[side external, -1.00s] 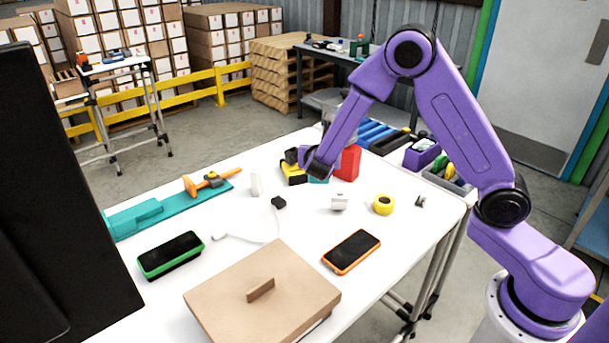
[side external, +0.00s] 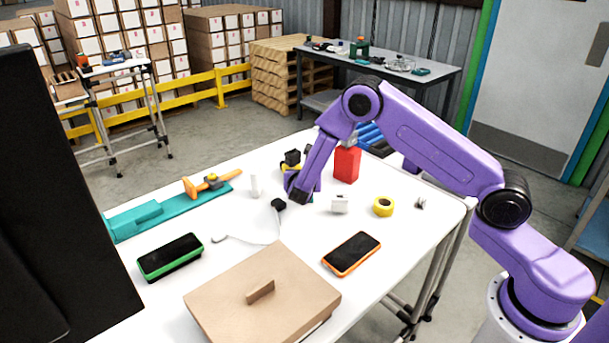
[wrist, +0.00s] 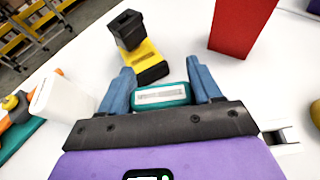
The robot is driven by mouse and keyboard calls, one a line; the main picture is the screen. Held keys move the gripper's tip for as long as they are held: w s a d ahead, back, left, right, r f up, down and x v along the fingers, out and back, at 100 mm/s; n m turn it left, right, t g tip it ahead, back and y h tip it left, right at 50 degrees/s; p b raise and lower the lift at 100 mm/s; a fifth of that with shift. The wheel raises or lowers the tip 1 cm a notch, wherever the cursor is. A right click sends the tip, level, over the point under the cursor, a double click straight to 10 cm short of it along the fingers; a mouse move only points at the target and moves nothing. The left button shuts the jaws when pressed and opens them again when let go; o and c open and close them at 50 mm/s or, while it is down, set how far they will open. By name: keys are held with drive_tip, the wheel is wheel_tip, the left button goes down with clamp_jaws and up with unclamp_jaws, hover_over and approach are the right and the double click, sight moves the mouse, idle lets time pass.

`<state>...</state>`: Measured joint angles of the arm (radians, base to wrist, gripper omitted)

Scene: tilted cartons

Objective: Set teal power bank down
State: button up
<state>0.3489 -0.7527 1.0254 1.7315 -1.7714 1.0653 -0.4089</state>
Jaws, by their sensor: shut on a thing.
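The teal power bank (wrist: 160,97) is between the two blue fingers of my gripper (wrist: 163,88) in the wrist view. It shows a pale label on the face toward the camera. My gripper is shut on it, one finger at each side. In the side external view my gripper (side external: 299,198) is low over the white table (side external: 215,285), and only a sliver of teal shows beside it. I cannot tell whether the power bank touches the table.
A yellow and black tool (wrist: 140,55) stands just beyond the power bank, and a red box (side external: 347,164) is to the right. A white block (side external: 339,204), yellow tape roll (side external: 383,205), orange-edged phone (side external: 352,253) and lidded brown box (side external: 285,292) stand nearer the camera.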

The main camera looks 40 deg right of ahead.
drive_tip(key=shift+f, duration=0.1)
drive_tip(key=o, duration=1.2)
drive_tip(key=shift+s+a+r, duration=0.1)
drive_tip(key=shift+a+r, duration=0.1)
drive_tip(key=v, duration=1.1)
drive_tip(key=shift+s+a, duration=0.2)
drive_tip(key=shift+s, duration=0.1)
drive_tip(key=s+r+m+g+y, duration=0.3)
drive_tip(key=s+m, duration=0.1)
drive_tip(key=s, duration=0.8)
drive_tip(key=s+r+m+g+y, duration=0.3)
drive_tip(key=s+m, duration=0.2)
drive_tip(key=s, duration=0.7)
drive_tip(key=s+r+m+g+y, duration=0.3)
drive_tip(key=s+m, duration=0.2)
drive_tip(key=s, duration=0.8)
drive_tip(key=shift+d+r+y, duration=0.15)
drive_tip(key=shift+y, duration=0.25)
